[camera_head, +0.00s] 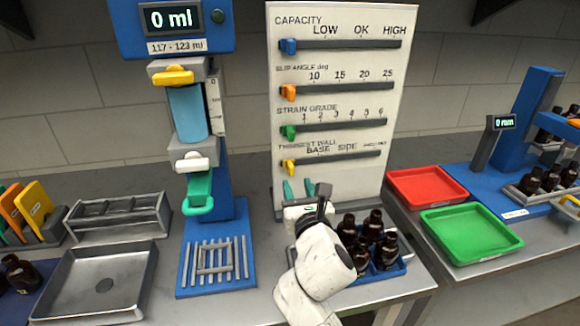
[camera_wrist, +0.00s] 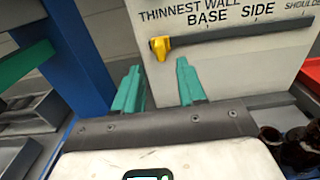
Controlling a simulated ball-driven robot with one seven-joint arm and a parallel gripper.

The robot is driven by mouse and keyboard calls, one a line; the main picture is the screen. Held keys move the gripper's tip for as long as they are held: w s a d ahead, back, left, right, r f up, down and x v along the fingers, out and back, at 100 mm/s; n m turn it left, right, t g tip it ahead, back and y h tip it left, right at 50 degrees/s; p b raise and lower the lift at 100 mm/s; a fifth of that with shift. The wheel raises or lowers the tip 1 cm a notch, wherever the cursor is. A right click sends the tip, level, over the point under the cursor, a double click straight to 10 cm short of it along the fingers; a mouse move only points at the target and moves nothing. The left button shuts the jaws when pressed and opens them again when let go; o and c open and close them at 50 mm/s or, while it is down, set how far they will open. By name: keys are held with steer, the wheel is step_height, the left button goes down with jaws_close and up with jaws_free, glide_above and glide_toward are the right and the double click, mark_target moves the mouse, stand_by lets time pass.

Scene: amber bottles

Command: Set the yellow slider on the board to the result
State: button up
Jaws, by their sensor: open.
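The white board (camera_head: 334,95) stands upright behind the bench and carries several slider tracks. The yellow slider (camera_head: 289,167) sits at the far left end of the lowest track, labelled THINNEST WALL, left of the BASE mark. It also shows in the wrist view (camera_wrist: 160,46), with the words BASE, SIDE and SHOULDER above the track. My gripper (camera_head: 299,190) is just below the yellow slider, its teal fingers pointing up. In the wrist view the two fingertips (camera_wrist: 158,78) are apart with nothing between them, below the slider and not visibly touching it.
Blue, orange and green sliders sit at the left ends of the upper tracks. Amber bottles (camera_head: 372,240) stand in a blue tray right of my gripper. A blue dispenser (camera_head: 225,190) reading 0 ml stands left. Red (camera_head: 427,187) and green (camera_head: 471,231) trays lie right.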

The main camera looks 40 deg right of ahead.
mark_target(292, 172)
steer(key=x, duration=0.8)
steer(key=shift+w+d, duration=0.2)
jaws_close()
